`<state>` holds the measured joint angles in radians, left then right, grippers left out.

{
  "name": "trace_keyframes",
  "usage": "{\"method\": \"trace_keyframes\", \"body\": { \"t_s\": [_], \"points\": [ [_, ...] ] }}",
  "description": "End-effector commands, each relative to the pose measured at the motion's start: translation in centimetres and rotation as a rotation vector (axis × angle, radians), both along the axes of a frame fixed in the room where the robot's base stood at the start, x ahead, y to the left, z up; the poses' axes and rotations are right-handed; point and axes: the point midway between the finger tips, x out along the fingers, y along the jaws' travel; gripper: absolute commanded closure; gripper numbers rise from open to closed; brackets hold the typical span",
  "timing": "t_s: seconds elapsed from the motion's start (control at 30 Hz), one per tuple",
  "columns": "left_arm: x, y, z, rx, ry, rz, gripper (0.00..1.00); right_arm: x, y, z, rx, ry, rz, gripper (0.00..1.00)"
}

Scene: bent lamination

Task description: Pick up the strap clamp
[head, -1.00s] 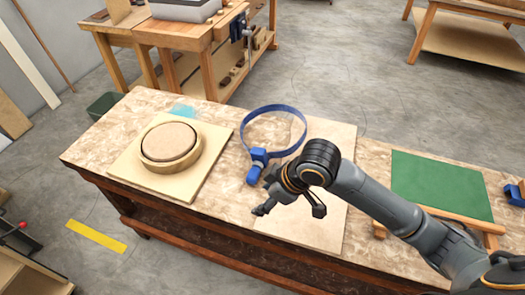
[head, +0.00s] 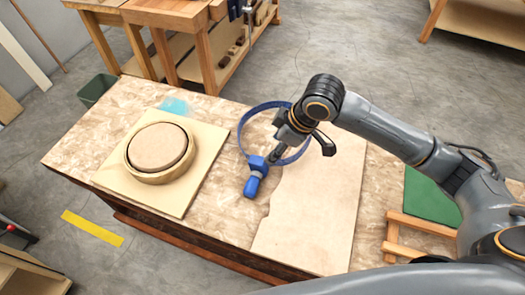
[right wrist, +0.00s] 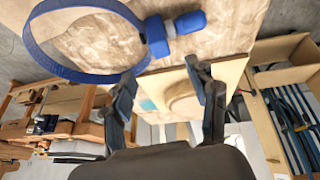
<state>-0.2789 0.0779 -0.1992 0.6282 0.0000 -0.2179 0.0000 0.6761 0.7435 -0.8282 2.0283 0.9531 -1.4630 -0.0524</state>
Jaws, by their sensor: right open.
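The strap clamp is a blue band loop with a blue buckle and handle (head: 254,184). It lies on the workbench, right of the round wooden form. In the right wrist view the strap clamp (right wrist: 157,37) shows at the top, beyond my fingertips. My right gripper (head: 297,152) is above the loop, close to the buckle, and its arm hides part of the band. In the right wrist view the right gripper (right wrist: 160,82) is open with nothing between its fingers. My left gripper is not in view.
A round bent-wood form (head: 159,149) sits on a square board (head: 184,199) at the left of the bench. A pale plywood sheet (head: 325,217) lies under and right of the clamp. A green panel (head: 428,196) and wooden frame stand at the right.

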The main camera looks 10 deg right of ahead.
Motion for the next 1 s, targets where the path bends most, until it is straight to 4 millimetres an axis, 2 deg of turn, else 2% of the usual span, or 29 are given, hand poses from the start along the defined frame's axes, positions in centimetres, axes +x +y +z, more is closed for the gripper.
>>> {"method": "trace_keyframes", "body": {
  "t_s": [0.2, 0.3, 0.47, 0.7, 0.83, 1.0],
  "points": [
    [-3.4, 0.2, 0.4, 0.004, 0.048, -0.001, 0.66, 1.1, 1.3, -4.0, -0.001, 0.004, 0.0, 0.42],
    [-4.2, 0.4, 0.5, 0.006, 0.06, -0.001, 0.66, 1.6, 1.7, -5.4, 0.0, 0.002, 0.001, 0.42],
    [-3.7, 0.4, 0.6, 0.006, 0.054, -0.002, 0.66, 1.9, 2.0, -6.5, 0.0, 0.001, 0.001, 0.42],
    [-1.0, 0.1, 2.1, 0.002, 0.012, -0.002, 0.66, 3.3, 2.5, -8.6, 0.0, 0.003, 0.0, 0.42],
    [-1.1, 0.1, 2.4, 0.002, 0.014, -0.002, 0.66, 3.8, 2.9, -10.3, -0.001, 0.003, 0.001, 0.42],
    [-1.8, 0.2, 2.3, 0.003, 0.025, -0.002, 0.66, 4.0, 3.1, -11.1, -0.002, -0.001, 0.001, 0.42]
  ]
}}
